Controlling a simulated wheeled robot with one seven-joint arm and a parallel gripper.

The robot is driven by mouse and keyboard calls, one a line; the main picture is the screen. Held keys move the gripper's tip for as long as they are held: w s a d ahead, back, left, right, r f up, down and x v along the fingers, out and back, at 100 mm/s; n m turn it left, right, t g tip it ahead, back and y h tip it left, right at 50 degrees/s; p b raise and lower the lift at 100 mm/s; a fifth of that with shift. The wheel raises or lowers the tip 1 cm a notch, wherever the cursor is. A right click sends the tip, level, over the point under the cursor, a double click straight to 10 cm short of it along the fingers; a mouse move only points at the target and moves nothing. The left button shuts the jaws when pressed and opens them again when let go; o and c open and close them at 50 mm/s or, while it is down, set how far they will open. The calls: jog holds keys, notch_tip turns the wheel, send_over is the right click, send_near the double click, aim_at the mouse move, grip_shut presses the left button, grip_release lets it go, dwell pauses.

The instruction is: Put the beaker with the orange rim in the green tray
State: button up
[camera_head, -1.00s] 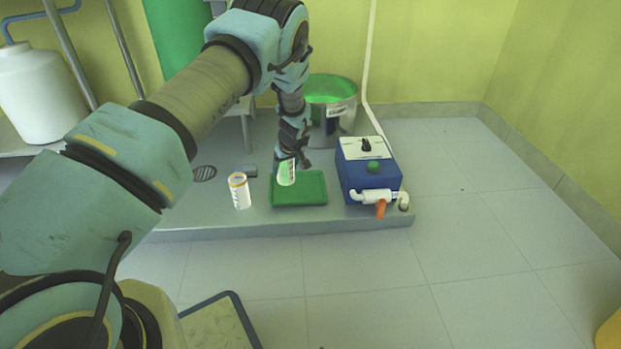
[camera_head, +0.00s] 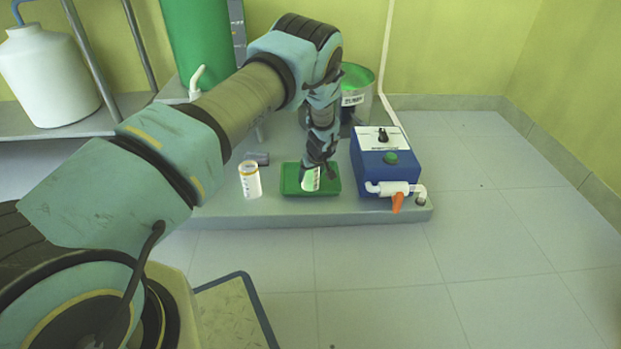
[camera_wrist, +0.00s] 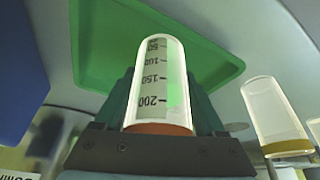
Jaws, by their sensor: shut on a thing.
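The orange-rimmed beaker (camera_wrist: 160,90) is clear, with dark graduation marks. My gripper (camera_wrist: 155,128) is shut on it near its orange rim. In the head view the held beaker (camera_head: 311,180) appears over the middle of the green tray (camera_head: 290,192). My gripper (camera_head: 316,166) is just above it there. The tray also shows behind the beaker in the wrist view (camera_wrist: 98,50). I cannot tell whether the beaker touches the tray floor.
A similar beaker with a yellow rim (camera_head: 250,182) stands on the grey platform (camera_head: 230,212) left of the tray. It also shows in the wrist view (camera_wrist: 275,112). A blue box (camera_head: 384,165) with a white tap is right of the tray. A metal bucket (camera_head: 356,92) stands behind.

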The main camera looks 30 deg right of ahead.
jog(key=shift+f, duration=0.15)
jog(key=o, duration=1.4)
